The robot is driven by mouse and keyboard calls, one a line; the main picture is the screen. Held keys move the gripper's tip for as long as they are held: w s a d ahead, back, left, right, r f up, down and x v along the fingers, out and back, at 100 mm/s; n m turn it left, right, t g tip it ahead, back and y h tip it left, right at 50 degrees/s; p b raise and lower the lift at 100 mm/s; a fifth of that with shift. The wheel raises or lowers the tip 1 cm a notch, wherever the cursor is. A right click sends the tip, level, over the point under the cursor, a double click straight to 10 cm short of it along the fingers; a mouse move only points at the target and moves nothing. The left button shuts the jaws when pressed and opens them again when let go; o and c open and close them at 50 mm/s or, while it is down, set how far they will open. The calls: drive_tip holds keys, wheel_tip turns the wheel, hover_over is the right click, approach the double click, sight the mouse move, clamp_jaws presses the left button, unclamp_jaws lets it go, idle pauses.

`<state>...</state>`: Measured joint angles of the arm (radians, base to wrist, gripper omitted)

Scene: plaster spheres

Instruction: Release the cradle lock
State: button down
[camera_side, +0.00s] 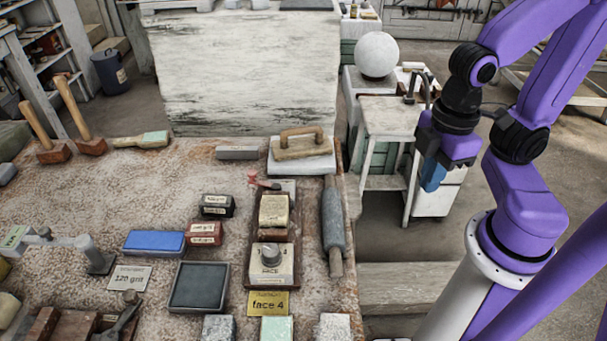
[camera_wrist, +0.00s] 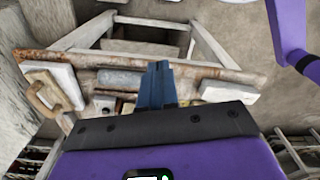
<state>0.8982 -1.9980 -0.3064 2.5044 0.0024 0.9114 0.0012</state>
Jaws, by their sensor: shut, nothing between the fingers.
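In the side view a dark wooden cradle (camera_side: 252,282) on the workbench holds a cream block (camera_side: 274,211) and a box with a grey knob marked FACE (camera_side: 271,258). A small red lever (camera_side: 264,181) stands at the cradle's far end; whether it is the lock, I cannot tell. A yellow plate reading "face 4" (camera_side: 268,303) lies in front. My gripper (camera_side: 433,176) hangs off the bench's right side, well apart from the cradle. Its blue fingers (camera_wrist: 160,82) are shut and empty in the wrist view. The cradle is not clear in the wrist view.
A grey roller (camera_side: 333,222) lies right of the cradle, near the bench edge. A wooden-handled float (camera_side: 302,147) rests behind it. A white sphere (camera_side: 376,54) sits on a stand beyond. Red (camera_side: 205,234) and black (camera_side: 217,206) blocks lie left of the cradle.

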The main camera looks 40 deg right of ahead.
drive_tip(key=w+a+f+n+t+h, duration=0.15)
drive_tip(key=w+a+n, duration=0.45)
drive_tip(key=w+a, duration=0.65)
drive_tip(key=w+a+r+n+h, duration=0.15)
drive_tip(key=w+a+n, duration=0.55)
drive_tip(key=w, duration=1.1)
approach(251, 173)
drive_tip(key=s+a+f, duration=0.3)
drive_tip(key=f, duration=0.2)
drive_tip(key=shift+m, duration=0.3)
drive_tip(key=shift+w+d+f, duration=0.45)
drive_tip(key=shift+w+d, duration=0.25)
drive_tip(key=shift+d, duration=0.05)
drive_tip(key=shift+w+d+f, duration=0.45)
drive_tip(key=shift+w+d, duration=0.25)
drive_tip(key=shift+w, duration=0.05)
drive_tip(key=shift+w+d+f, duration=0.1)
drive_tip(key=shift+w+d, duration=0.55)
drive_tip(key=shift+d, duration=0.2)
